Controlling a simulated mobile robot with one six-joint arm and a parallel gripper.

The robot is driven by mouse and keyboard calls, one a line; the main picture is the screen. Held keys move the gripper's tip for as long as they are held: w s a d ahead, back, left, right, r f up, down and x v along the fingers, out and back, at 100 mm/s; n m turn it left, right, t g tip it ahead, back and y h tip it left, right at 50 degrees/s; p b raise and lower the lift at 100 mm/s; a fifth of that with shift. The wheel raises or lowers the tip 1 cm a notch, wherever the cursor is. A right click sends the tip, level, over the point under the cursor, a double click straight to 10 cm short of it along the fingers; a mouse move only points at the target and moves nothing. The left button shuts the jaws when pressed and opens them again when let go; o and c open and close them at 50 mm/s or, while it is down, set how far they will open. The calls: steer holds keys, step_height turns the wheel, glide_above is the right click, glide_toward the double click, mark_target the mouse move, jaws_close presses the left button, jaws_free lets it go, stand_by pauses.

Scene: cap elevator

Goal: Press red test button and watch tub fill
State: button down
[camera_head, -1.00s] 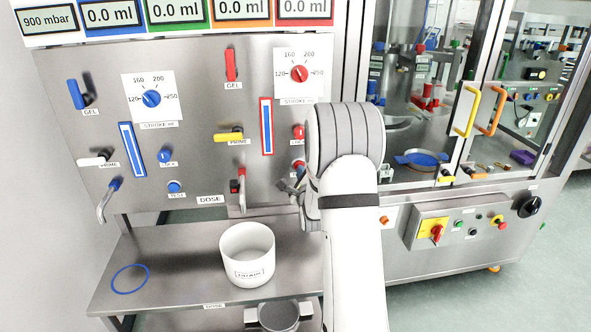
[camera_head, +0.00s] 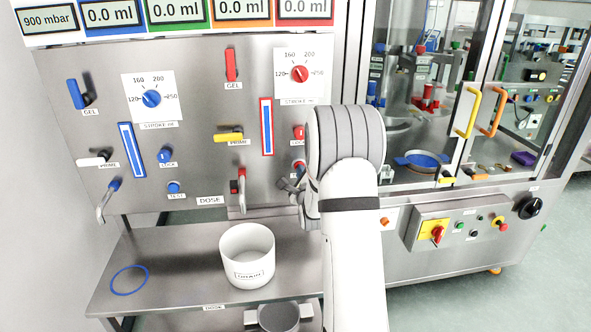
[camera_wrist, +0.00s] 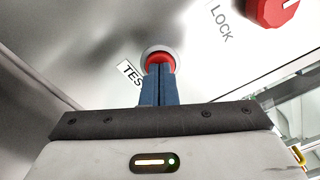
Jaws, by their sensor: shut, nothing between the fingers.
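The red test button (camera_wrist: 159,58) sits in a pale ring on the steel panel, beside a partly covered "TEST" label (camera_wrist: 130,73) in the wrist view. My gripper (camera_wrist: 158,68) is shut and empty. Its blue fingertips overlap the lower part of the button; I cannot tell whether they touch or press it. In the head view my arm hides most of this spot. The white tub (camera_head: 247,254), labelled "DRAIN", stands on the steel shelf below the red-handled spout (camera_head: 240,187). Its visible inside looks empty. The displays (camera_head: 304,8) read 0.0 ml.
A red LOCK knob (camera_wrist: 270,10) is close to the upper right of the button. A blue ring (camera_head: 130,279) lies on the shelf (camera_head: 185,262) left of the tub. A glazed cabinet with a yellow handle (camera_head: 467,111) stands to the right of my arm.

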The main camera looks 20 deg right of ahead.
steer(key=shift+w, duration=0.2)
steer(key=shift+s+b, duration=0.1)
steer(key=shift+b, duration=0.2)
steer(key=b+v, duration=0.2)
steer(key=v, duration=0.3)
steer(key=shift+s, duration=0.2)
stand_by(0.9)
